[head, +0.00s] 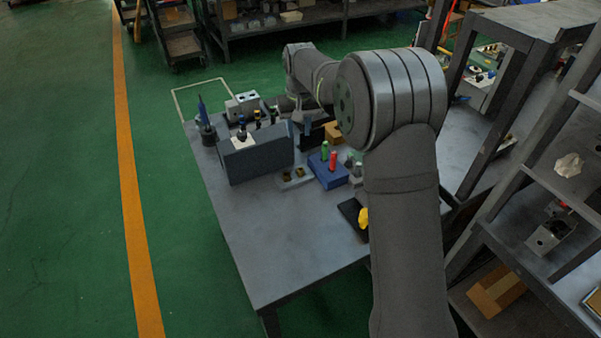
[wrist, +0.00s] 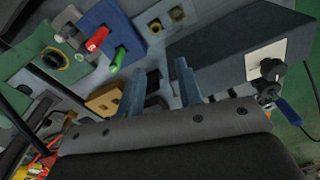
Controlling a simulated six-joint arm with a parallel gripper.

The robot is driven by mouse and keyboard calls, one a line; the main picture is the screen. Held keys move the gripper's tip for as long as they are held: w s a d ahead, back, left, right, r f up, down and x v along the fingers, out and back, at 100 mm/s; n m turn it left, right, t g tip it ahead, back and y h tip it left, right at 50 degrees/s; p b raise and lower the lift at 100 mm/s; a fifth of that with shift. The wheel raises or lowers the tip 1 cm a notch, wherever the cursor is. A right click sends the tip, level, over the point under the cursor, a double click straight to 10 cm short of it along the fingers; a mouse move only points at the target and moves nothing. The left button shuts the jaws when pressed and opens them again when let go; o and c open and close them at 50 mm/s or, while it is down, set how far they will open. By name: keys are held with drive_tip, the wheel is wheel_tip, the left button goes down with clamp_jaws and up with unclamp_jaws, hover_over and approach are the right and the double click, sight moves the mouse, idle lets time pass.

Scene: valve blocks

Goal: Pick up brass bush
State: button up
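Two small brass-coloured rings with dark centres, which look like brass bushes, sit in a low grey block; one (head: 287,176) is to the left of the other (head: 300,171). Both also show at the top of the wrist view, one nearer (wrist: 155,27) and one farther (wrist: 177,14). My gripper (wrist: 158,84) is open, its two blue-grey fingers apart, with nothing held between them. It points down at the table, behind the row of blocks in the head view, and is apart from the rings.
A blue block (head: 329,172) with a red and a green peg stands right of the rings. A long dark grey box (head: 255,160) stands to their left. A tan block (wrist: 104,100) lies close to one finger. The table's front (head: 275,240) is clear.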

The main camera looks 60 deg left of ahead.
drive_tip(key=r, duration=0.2)
hover_over(301, 172)
drive_tip(key=shift+h, duration=0.4)
drive_tip(key=f, duration=1.2)
drive_tip(key=shift+a, duration=0.3)
drive_tip(key=shift+w+a+f, duration=0.1)
drive_tip(key=shift+a+f, duration=0.05)
drive_tip(key=shift+f, duration=1.25)
drive_tip(key=shift+w+a+f, duration=0.1)
drive_tip(key=shift+f, duration=1.25)
clamp_jaws()
